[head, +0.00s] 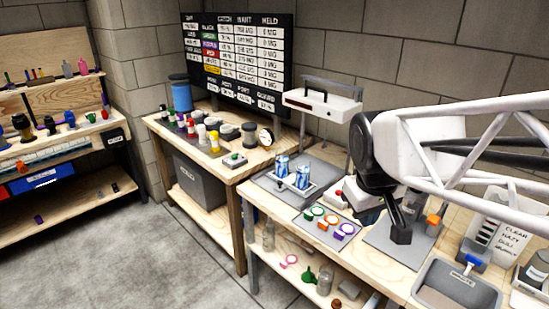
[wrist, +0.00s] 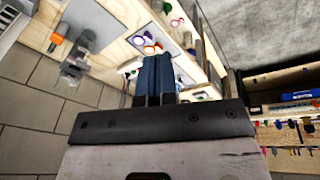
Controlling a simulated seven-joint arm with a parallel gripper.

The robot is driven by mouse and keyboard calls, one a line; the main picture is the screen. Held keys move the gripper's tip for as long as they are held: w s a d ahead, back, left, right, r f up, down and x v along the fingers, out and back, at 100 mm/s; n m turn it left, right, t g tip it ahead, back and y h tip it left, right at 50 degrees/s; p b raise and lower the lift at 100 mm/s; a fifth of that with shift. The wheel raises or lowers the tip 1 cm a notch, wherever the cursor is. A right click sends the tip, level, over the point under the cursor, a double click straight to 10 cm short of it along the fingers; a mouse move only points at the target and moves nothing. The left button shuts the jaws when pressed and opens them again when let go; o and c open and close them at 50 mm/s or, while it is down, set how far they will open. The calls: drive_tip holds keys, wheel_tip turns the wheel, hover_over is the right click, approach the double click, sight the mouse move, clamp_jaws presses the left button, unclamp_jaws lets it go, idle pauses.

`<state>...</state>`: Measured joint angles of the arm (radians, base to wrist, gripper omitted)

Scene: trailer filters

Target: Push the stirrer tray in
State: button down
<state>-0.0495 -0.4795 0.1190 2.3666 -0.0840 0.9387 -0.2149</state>
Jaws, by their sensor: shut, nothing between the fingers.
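The stirrer tray (head: 312,190) appears to be the small pale tray on the bench's grey mat, in front of the stirrer stand. It carries two blue-and-white cans (head: 281,166). The stirrer's white head (head: 322,103) stands above and behind the tray on a grey post. My gripper (head: 402,236) points down over the bench, to the right of the tray and clear of it. Its fingers are shut and empty. In the wrist view my gripper (wrist: 154,62) shows as two dark blue fingers side by side. I cannot make out the tray surely there.
A mat with green, orange and purple rings (head: 328,221) lies between the tray and my gripper. A white device (head: 358,196) stands behind it. A grey bin (head: 457,287) is at front right. Bottles and a scale (head: 265,137) crowd the left bench. A lower shelf holds glassware.

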drive_tip(key=w+a+f+n+h, duration=0.1)
drive_tip(key=w+a+n, duration=0.25)
drive_tip(key=w, duration=0.65)
drive_tip(key=w+a+f+n, duration=0.1)
drive_tip(key=w+a+n, duration=0.25)
drive_tip(key=w, duration=0.55)
drive_tip(key=w+a+f+n+h, duration=0.1)
drive_tip(key=w+a+f+n, duration=0.2)
drive_tip(key=w, duration=0.7)
drive_tip(key=w+a+f+n, duration=0.5)
drive_tip(key=w+a+f, duration=0.2)
drive_tip(key=w, duration=0.3)
drive_tip(key=w+a+f+n+h, duration=0.1)
drive_tip(key=w+a+f+n, duration=0.4)
drive_tip(key=w+a+f, duration=0.3)
drive_tip(key=shift+w, duration=0.9)
drive_tip(key=shift+d+f, duration=0.1)
approach(278, 188)
drive_tip(key=f, duration=0.1)
drive_tip(key=a+f, duration=0.1)
drive_tip(key=f, duration=0.1)
drive_tip(key=a+f, duration=0.1)
drive_tip(key=f, duration=0.1)
drive_tip(key=shift+s, duration=0.4)
drive_tip(key=shift+w+d+r, duration=0.2)
drive_tip(key=shift+w+d, duration=0.35)
drive_tip(key=shift+d, duration=0.3)
drive_tip(key=shift+w+d, duration=0.4)
drive_tip(key=shift+d, duration=0.35)
